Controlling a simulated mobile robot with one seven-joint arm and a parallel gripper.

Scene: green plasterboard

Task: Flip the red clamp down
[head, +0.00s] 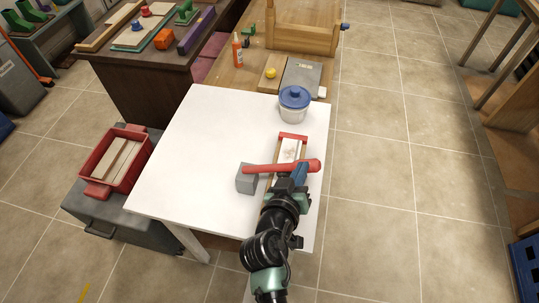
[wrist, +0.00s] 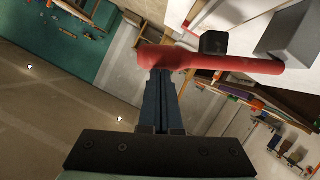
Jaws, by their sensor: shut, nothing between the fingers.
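The red clamp's handle (head: 280,168) is a long bar with a thicker rounded end at the right. It stretches above a grey block (head: 247,179) on the white table. My gripper (head: 301,170) is shut and empty at the handle's thick end. In the wrist view, the blue fingers of my gripper (wrist: 160,76) meet that end. They look touching or very close; I cannot tell which.
A wooden frame with a red end bar (head: 292,136) lies behind the handle, partly hidden by it. A white tub with a blue lid (head: 294,104) stands farther back. The left of the white table (head: 190,150) is clear. A red crate (head: 88,168) sits beyond its left edge.

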